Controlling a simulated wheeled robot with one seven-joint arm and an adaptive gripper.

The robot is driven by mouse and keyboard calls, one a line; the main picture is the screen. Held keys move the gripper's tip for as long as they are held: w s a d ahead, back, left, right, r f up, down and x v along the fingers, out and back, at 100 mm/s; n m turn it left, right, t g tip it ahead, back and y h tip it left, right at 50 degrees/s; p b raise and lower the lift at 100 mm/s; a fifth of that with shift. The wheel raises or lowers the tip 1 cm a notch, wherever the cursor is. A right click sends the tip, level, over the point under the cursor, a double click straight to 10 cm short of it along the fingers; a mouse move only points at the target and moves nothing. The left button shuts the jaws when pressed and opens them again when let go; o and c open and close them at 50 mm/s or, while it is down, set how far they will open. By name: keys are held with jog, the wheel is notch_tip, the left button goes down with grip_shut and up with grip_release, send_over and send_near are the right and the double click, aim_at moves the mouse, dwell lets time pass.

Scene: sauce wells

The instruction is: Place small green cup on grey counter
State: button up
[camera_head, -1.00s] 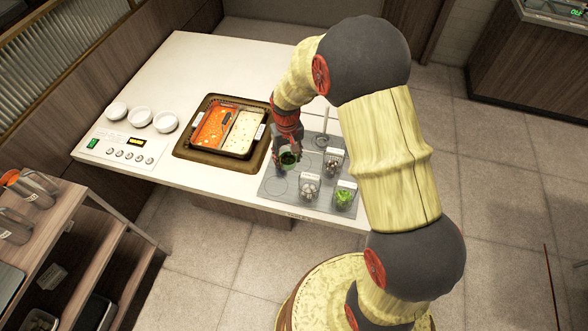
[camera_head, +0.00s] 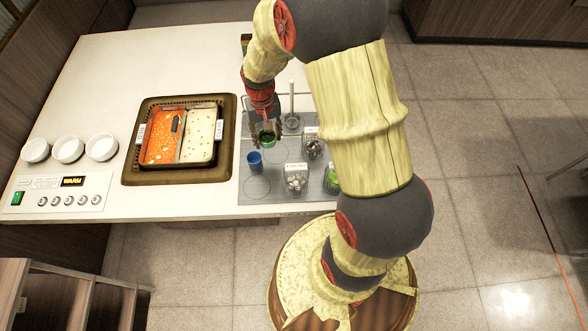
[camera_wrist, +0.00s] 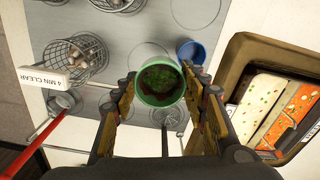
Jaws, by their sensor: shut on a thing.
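The small green cup (camera_wrist: 141,94) is between the two fingers of my gripper (camera_wrist: 160,90) in the wrist view, with dark green stuff inside it. In the head view the green cup (camera_head: 267,137) sits at the tip of my gripper (camera_head: 265,122), over the grey counter panel (camera_head: 255,215). I cannot tell whether the cup touches the panel. The bare grey panel (camera_wrist: 120,38) also fills much of the wrist view.
A blue cup (camera_head: 254,163) stands close by on the panel. A two-part sauce well (camera_head: 180,133) and white bowls (camera_head: 68,149) lie to the left.

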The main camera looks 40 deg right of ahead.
aim_at(286, 161)
jog(key=s+d+f+m+b, duration=0.1)
jog(key=s+d+m+b, duration=0.1)
jog(key=s+d+m, duration=0.15)
jog(key=shift+n, duration=0.45)
jog(key=f+b, duration=0.1)
jog(key=f, duration=0.2)
jog(key=f+b, duration=0.1)
jog(key=f, duration=0.6)
jog(key=shift+s+d+b, duration=0.25)
jog(key=shift+d+b, duration=0.05)
jog(key=shift+b, duration=0.1)
jog(key=o, duration=1.2)
jog(key=shift+f, duration=0.1)
jog(key=shift+o, duration=0.4)
